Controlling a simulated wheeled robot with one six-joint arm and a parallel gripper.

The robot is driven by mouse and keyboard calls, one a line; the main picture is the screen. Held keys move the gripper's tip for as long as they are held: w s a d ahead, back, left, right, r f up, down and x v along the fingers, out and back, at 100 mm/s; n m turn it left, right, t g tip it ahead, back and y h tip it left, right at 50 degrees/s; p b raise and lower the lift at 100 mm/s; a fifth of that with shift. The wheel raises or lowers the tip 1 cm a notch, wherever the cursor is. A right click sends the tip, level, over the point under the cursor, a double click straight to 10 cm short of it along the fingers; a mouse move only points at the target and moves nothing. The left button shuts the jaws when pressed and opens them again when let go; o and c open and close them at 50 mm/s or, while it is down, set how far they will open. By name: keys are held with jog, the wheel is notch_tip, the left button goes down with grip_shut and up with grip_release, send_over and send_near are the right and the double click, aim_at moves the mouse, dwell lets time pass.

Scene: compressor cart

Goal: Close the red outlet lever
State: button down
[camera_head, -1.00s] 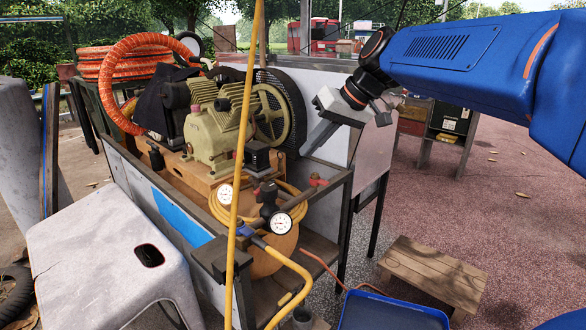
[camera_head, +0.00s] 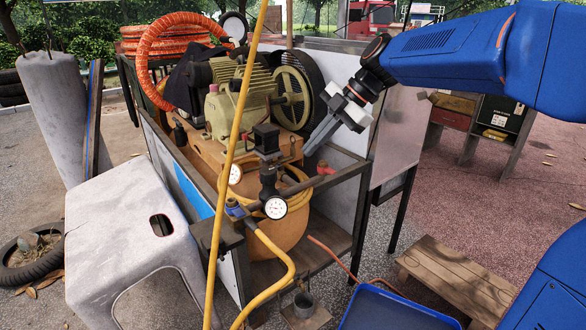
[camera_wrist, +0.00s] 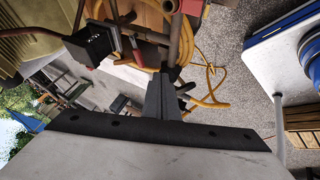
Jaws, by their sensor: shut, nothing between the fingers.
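A small red lever (camera_head: 325,168) sits on the end of the outlet pipe at the cart's front right. A red part on a pipe (camera_wrist: 192,6) shows at the top edge of the wrist view; it looks like the same lever. My gripper (camera_head: 307,153) points down and left, with its fingers together and empty. Its tips appear just above and left of the lever in the head view, apparently apart from it. The shut fingers also show in the wrist view (camera_wrist: 163,80). The depth gap to the lever is hard to judge.
The compressor (camera_head: 238,105) and its flywheel (camera_head: 292,97) stand behind the pipework. A pressure gauge (camera_head: 275,208) and a yellow hose (camera_head: 278,255) are at the front. A thin yellow pole (camera_head: 229,160) crosses the view. A grey stool (camera_head: 125,215) and a wooden step (camera_head: 455,280) flank the cart.

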jog(key=shift+n, duration=0.7)
jog(key=x, duration=0.9)
jog(key=shift+s+a+f, duration=0.1)
jog(key=shift+a+f, duration=0.05)
jog(key=shift+f, duration=0.2)
jog(key=shift+w+a+f, duration=0.25)
jog(key=shift+w+a, duration=0.75)
jog(key=shift+a, duration=0.2)
jog(key=shift+w+a, duration=0.45)
